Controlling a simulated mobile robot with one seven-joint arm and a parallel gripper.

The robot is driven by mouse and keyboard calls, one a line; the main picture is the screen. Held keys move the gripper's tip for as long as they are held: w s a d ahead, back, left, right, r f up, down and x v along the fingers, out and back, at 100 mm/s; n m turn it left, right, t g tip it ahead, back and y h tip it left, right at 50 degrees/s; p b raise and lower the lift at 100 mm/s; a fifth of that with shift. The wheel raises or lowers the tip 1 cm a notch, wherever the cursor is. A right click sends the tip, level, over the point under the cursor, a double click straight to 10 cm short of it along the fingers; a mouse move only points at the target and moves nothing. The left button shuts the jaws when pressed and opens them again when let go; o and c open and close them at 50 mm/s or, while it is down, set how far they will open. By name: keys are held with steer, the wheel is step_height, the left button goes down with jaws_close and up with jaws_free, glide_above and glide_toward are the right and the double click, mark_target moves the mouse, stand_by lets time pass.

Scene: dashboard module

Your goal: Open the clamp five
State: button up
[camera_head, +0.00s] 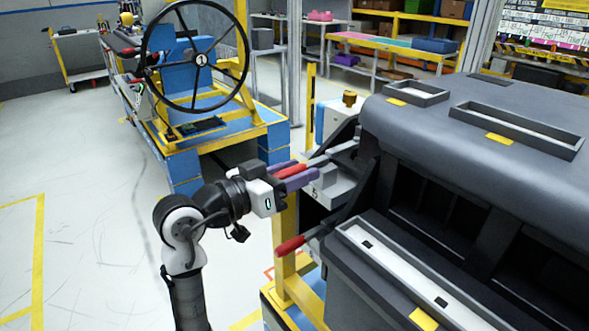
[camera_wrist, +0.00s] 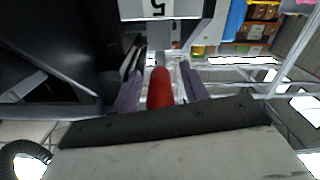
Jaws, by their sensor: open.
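Clamp five has a red-tipped lever handle (camera_head: 287,167) and a grey block (camera_head: 334,188) marked 5, on the left side of the dark dashboard module. In the wrist view, the red handle (camera_wrist: 160,88) points toward the camera, and the plate marked 5 (camera_wrist: 158,9) is at the top. My gripper (camera_head: 302,178) is at the handle with its purple fingers open. In the wrist view, the fingers of my gripper (camera_wrist: 160,92) stand on either side of the red handle, with a gap visible on the right. Whether they touch it on the left is unclear.
A second red lever handle (camera_head: 290,246) sticks out lower on the module. The dashboard module (camera_head: 455,130) fills the right side. A blue and yellow stand with a black steering wheel (camera_head: 202,60) is behind my arm. The floor at left is clear.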

jaws_close()
stand_by(0.3)
